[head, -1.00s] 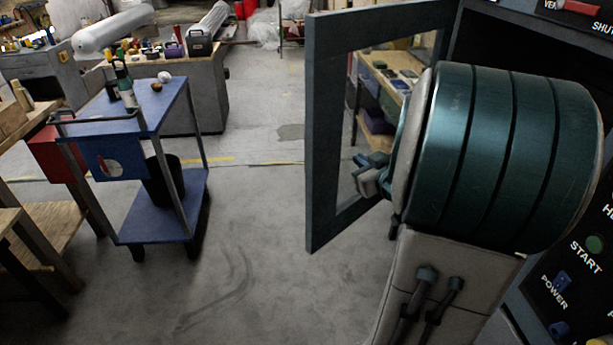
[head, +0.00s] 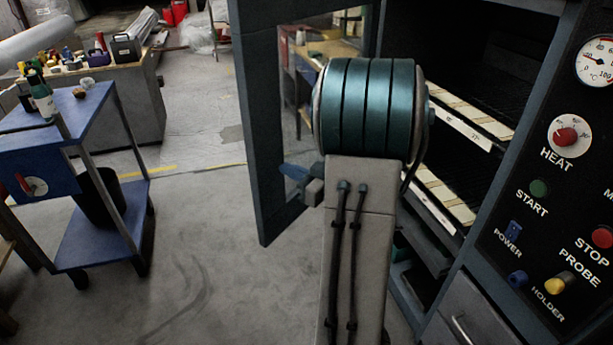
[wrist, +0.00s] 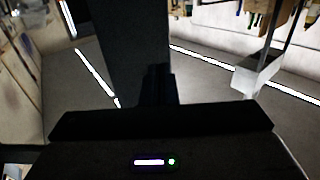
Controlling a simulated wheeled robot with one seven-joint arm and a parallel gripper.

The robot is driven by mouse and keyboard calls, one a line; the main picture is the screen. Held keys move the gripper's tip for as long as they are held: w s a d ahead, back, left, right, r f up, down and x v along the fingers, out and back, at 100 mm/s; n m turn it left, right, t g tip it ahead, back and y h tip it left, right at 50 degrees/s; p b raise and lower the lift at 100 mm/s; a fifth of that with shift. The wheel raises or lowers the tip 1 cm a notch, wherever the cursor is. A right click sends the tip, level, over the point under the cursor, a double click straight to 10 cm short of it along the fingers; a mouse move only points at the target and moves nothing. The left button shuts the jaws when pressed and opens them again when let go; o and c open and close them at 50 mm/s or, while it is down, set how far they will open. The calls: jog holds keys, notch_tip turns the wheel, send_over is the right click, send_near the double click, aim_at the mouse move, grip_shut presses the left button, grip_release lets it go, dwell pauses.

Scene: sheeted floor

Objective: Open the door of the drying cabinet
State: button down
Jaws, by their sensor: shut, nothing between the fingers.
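The drying cabinet's door (head: 259,150), a dark frame around a window, stands open, swung well out from the cabinet. The cabinet (head: 480,243) is at right, with its dark inside and several pale-edged shelves visible past my arm. My arm rises in front of the door and hides part of it. In the wrist view, my gripper (wrist: 158,84) is dark, with its fingers shut and empty. It points at a dark upright panel, seemingly the door (wrist: 128,45); I cannot tell whether they touch. In the head view the fingers are not clearly visible.
A control panel (head: 560,190) with knobs and buttons is on the cabinet's right, above a drawer (head: 465,318). A blue cart (head: 100,235) with bottles stands at left. A workbench (head: 115,105) is behind it. The floor between cart and door is clear.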

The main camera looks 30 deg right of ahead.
aim_at(259, 156)
jog(key=x, duration=0.7)
